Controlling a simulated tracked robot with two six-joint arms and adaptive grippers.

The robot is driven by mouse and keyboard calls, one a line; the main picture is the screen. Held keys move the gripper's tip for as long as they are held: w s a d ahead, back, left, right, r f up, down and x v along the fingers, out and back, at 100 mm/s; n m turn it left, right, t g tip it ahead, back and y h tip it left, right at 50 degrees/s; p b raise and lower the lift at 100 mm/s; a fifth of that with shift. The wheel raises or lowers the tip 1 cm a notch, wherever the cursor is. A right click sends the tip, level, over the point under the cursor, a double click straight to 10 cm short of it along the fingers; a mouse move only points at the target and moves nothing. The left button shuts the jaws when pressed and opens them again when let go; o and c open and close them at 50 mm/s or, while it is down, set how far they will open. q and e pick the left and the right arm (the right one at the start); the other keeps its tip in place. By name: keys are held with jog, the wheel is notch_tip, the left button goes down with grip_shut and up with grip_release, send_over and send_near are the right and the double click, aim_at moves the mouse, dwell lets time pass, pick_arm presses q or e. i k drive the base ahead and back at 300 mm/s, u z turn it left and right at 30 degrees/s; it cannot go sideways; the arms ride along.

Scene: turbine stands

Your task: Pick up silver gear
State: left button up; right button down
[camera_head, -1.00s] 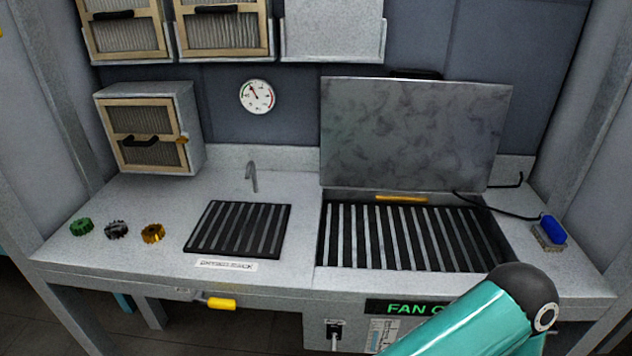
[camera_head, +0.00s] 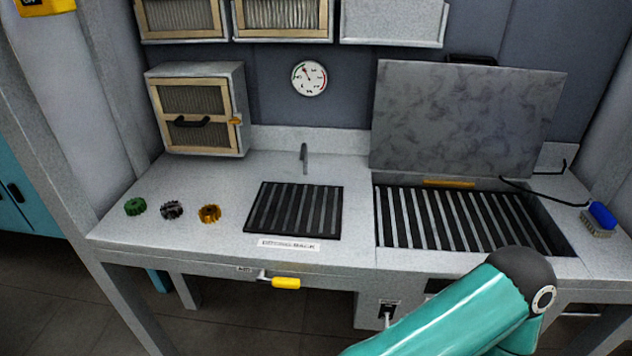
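The silver gear (camera_head: 172,210) lies on the left part of the grey bench top. It sits between a green gear (camera_head: 135,206) on its left and a gold gear (camera_head: 209,213) on its right. All three are apart from each other, and nothing covers the silver one. A teal link of my own arm with a dark joint cap shows at the lower right, away from the gears. Neither of my grippers is in the picture.
A dark slatted rack (camera_head: 294,210) lies right of the gears, and a larger slatted pit with a raised lid (camera_head: 466,118) is at right. A small cabinet (camera_head: 198,108) stands behind the gears. A yellow handle (camera_head: 286,283) projects from the front edge. A blue brush (camera_head: 601,217) lies far right.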

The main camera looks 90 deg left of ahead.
aim_at(170, 211)
jog(key=k, duration=1.15)
jog(key=u, duration=0.5)
jog(key=k, duration=1.15)
jog(key=u, duration=1.2)
jog(key=i, duration=0.5)
